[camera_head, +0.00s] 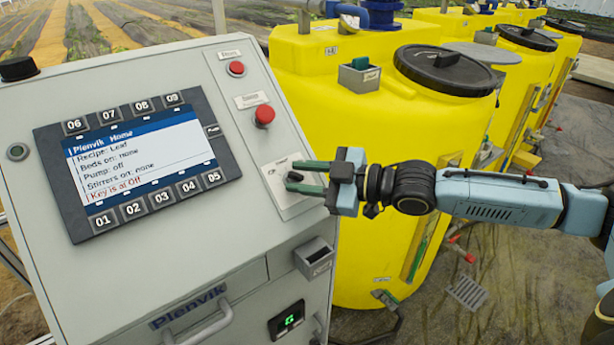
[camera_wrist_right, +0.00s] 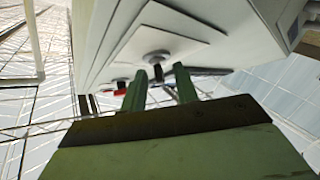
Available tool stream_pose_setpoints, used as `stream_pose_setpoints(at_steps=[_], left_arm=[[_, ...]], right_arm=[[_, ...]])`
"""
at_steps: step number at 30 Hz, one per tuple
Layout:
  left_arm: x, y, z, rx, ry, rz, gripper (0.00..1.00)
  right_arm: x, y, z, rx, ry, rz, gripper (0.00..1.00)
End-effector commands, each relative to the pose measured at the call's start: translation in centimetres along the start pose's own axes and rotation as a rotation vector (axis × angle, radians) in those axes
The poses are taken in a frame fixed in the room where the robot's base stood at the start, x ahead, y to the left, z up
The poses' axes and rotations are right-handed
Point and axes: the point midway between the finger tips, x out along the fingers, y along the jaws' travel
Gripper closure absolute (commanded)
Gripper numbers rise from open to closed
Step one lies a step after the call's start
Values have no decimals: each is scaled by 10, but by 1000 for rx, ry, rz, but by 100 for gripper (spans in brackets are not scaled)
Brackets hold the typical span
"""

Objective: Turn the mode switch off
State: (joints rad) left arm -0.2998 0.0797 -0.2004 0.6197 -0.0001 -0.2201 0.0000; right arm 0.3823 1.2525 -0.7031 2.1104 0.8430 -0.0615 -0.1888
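The mode switch (camera_head: 295,176) is a small black knob on a pale plate (camera_head: 281,196) at the right side of the grey control panel. My right gripper (camera_head: 291,176) reaches in from the right, with one green finger above the knob and one below. The fingers look apart; I cannot tell whether they touch the knob. In the right wrist view, the dark knob (camera_wrist_right: 158,70) shows between the fingertips of the gripper (camera_wrist_right: 157,80). The panel's screen (camera_head: 138,165) reads "Key is at Off", "Pump: off" and "Stirrers on: none". My left gripper is not in view.
Two red buttons, an upper one (camera_head: 236,68) and a lower one (camera_head: 264,115), sit above the switch. A small grey box (camera_head: 314,257) juts out below it. A yellow tank (camera_head: 365,120) stands close behind my right arm.

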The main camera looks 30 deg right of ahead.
Motion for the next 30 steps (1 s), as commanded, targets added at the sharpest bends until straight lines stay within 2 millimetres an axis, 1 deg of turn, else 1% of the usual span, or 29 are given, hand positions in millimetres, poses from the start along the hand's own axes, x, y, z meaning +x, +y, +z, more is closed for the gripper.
stream_pose_setpoints(at_steps=[5, 12, 27, 30], left_arm=[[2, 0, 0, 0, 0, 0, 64], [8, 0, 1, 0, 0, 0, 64], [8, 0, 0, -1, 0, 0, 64], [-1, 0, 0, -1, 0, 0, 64]], right_arm=[[-6, -1, 1, 2, -1, 1, 70], [-30, -2, 2, -1, -5, -3, 70], [-54, -1, 1, 1, -3, -3, 70], [-59, 0, -1, 4, -3, -2, 70]])
